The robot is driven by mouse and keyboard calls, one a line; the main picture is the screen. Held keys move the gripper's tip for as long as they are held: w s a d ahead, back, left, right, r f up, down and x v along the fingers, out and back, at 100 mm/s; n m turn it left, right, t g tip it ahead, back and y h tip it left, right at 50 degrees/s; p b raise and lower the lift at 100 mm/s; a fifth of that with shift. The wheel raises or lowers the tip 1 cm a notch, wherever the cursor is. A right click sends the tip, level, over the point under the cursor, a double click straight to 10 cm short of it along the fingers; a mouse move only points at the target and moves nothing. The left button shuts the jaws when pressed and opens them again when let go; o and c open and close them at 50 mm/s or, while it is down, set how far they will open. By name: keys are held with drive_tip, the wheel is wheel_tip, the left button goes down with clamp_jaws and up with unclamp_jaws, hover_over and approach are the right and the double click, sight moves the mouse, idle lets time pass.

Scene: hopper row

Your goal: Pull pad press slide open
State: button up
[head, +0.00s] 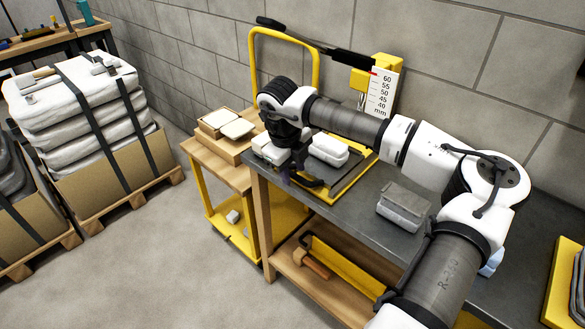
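The pad press stands at the back of the grey workbench (400,177). It has a yellow head, a white scale plate (381,95) marked in mm and a long black lever (318,42). Its yellow-edged slide (350,185) lies low in front of the head. A white pad block (328,149) is on it, and another white block (271,149) shows to the left, partly behind my arm. My gripper (302,182) points down at the slide's left front edge. It is dark and small here; whether it touches the slide or how its fingers stand cannot be told.
A wooden cart (215,165) with a yellow frame and tan trays stands left of the bench. A grey-topped white block (403,205) sits on the bench right of the slide. A yellow bin and hammer (312,263) lie on the lower shelf. Strapped sacks (80,110) stand left; floor between is clear.

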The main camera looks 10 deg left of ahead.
wheel_tip(320, 180, up, 14)
drive_tip(key=s+a+b, duration=0.1)
drive_tip(key=s, duration=0.1)
drive_tip(key=shift+a+f+b, duration=0.25)
drive_tip(key=shift+b, duration=0.15)
